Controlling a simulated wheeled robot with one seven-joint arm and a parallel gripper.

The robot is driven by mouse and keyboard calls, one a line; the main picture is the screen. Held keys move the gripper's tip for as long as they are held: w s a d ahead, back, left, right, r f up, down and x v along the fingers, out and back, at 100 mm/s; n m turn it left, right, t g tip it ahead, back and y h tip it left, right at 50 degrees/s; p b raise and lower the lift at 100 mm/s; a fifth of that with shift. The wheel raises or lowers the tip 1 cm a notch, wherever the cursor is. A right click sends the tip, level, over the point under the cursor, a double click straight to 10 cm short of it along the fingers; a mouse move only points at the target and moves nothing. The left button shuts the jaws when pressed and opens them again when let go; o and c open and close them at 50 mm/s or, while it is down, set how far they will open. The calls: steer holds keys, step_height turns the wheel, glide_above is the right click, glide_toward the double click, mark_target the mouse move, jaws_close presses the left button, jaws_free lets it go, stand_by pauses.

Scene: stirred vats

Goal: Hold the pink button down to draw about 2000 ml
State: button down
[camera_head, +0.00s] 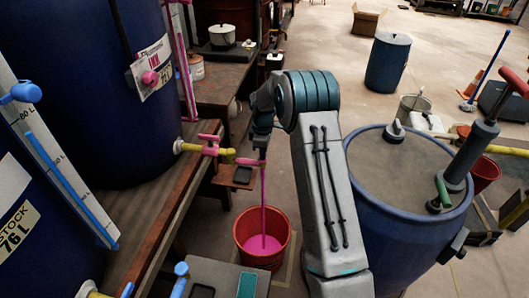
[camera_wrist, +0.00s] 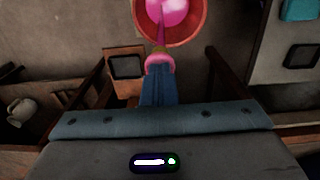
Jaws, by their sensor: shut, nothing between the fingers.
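My gripper (camera_head: 262,143) is shut and empty, pointing down over the pink spout end (camera_head: 250,162). In the wrist view its closed blue fingers (camera_wrist: 159,84) reach a pink round part (camera_wrist: 160,63), which looks like the button; the fingertips appear to touch it and hide part of it. A pink stream (camera_head: 263,205) falls into a red bucket (camera_head: 248,227) on the floor. Pink liquid (camera_head: 262,250) lies in the bucket, and the bucket also shows in the wrist view (camera_wrist: 200,32). A pink-handled tap (camera_head: 209,140) with yellow fittings leads from the blue vat (camera_head: 70,80).
A small dark display (camera_head: 242,174) sits on a wooden bracket beside the stream. A wooden bench (camera_head: 150,215) borders the left. Open floor lies behind, around another blue barrel (camera_head: 388,62).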

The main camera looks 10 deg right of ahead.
step_height(320, 180, up, 14)
steer(key=p, duration=0.1)
steer(key=shift+p, duration=0.4)
stand_by(0.6)
